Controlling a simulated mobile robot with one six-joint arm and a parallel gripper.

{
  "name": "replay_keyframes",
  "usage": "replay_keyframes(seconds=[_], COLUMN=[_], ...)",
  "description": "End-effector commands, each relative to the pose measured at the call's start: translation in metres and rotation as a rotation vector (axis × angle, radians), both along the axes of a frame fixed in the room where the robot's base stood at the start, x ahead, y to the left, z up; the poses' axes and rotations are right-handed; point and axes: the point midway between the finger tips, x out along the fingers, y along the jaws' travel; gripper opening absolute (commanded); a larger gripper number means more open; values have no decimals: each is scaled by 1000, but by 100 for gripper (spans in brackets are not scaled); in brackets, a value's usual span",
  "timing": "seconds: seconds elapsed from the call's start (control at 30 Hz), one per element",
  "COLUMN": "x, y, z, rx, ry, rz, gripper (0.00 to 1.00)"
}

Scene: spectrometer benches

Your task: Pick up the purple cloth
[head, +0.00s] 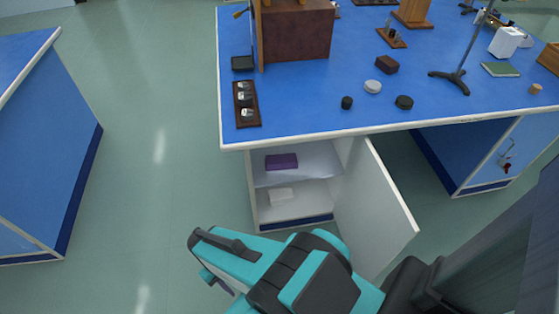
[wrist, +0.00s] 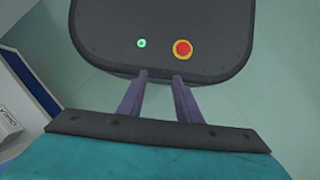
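The purple cloth (head: 282,161) is a small folded block. It lies on the upper shelf (head: 318,168) of an open cabinet under the blue bench in the head view. My arm is in front of and below the cabinet, apart from the cloth. In the wrist view my gripper (wrist: 160,76) shows two fingers with a clear gap and nothing between them. The cloth is not seen in the wrist view.
The cabinet door (head: 376,208) stands open on the right. A white item (head: 281,195) lies on the lower shelf. The bench top (head: 300,115) overhangs the cabinet and holds several small objects. Another blue bench (head: 40,140) is at left, with clear floor (head: 165,150) between.

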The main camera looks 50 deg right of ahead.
Motion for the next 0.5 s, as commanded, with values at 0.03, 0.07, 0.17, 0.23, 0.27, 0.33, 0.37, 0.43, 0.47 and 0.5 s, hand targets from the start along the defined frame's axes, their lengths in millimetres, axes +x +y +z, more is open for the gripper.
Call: replay_keyframes(seconds=[0.03, 0.07, 0.17, 0.23, 0.27, 0.33, 0.37, 0.43, 0.47, 0.5], x=[0, 0, 0, 0, 0, 0, 0, 0, 0, 1], y=[0, 0, 0, 0, 0, 0, 0, 0, 0, 0], z=[0, 0, 0, 0, 0, 0, 0, 1, 1, 2], rx=[0, 0, 0, 0, 0, 1, 1, 7, 11, 19], ry=[0, 0, 0, 0, 0, 0, 0, -1, -2, -3], rz=[0, 0, 0, 0, 0, 0, -2, -8, -14, -22], gripper=[31, 31, 31, 31, 31, 43, 48, 60, 65, 72])
